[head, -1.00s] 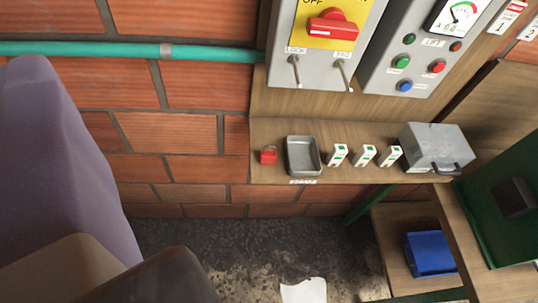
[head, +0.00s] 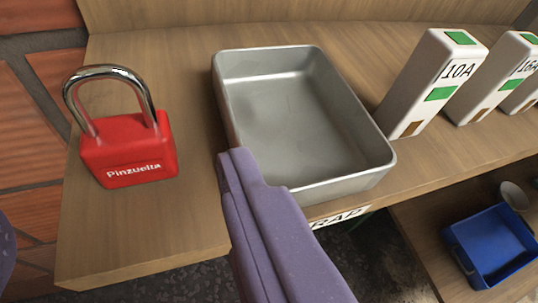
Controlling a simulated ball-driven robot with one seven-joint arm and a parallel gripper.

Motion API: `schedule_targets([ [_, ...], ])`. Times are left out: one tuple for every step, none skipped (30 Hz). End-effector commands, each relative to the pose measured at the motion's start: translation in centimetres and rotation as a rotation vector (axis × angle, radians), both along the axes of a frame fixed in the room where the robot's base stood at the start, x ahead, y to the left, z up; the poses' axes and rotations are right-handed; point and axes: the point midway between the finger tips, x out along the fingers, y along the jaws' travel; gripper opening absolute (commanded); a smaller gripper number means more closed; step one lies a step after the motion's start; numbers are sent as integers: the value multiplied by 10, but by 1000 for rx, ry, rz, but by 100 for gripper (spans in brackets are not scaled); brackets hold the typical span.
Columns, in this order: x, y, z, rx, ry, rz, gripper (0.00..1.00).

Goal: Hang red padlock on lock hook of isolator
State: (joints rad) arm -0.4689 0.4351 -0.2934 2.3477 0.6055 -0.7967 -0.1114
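The red padlock (head: 128,150) stands upright at the left end of the wooden shelf, its silver shackle on top and "Pinzuella" on its front. My gripper (head: 122,200) is open, with one purple finger in front of the tray and only a sliver of the other at the left edge. The padlock lies beyond the gap between the fingers and is not held. The isolator and its lock hook are out of view now.
A grey metal tray (head: 300,110) is right of the padlock, partly covered by my finger. White fuse blocks, including one marked 10A (head: 432,85), stand further right. A blue bin (head: 490,247) is lower right. Brick wall (head: 55,80) borders the left.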

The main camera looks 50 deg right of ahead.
Motion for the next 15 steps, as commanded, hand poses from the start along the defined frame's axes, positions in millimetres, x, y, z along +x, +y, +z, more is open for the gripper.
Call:
schedule_targets([
  [0,0,0,1,-1,1,74],
  [1,0,0,1,-1,1,74],
  [2,0,-1,2,-2,1,74],
  [4,-1,-2,2,-2,1,74],
  [7,-2,-3,2,-2,1,74],
  [11,-3,-5,2,-2,1,74],
  [14,-4,-7,3,-2,1,74],
  [17,-5,-8,3,-2,1,74],
  [22,-7,-11,3,-2,0,74],
  [26,-8,-13,3,-2,0,74],
  [30,-9,-15,3,-3,1,74],
  [35,-11,-18,3,-2,2,74],
  [40,-12,-21,3,-4,2,74],
  [44,-14,-24,3,-3,1,74],
  [50,-16,-27,3,-3,1,74],
])
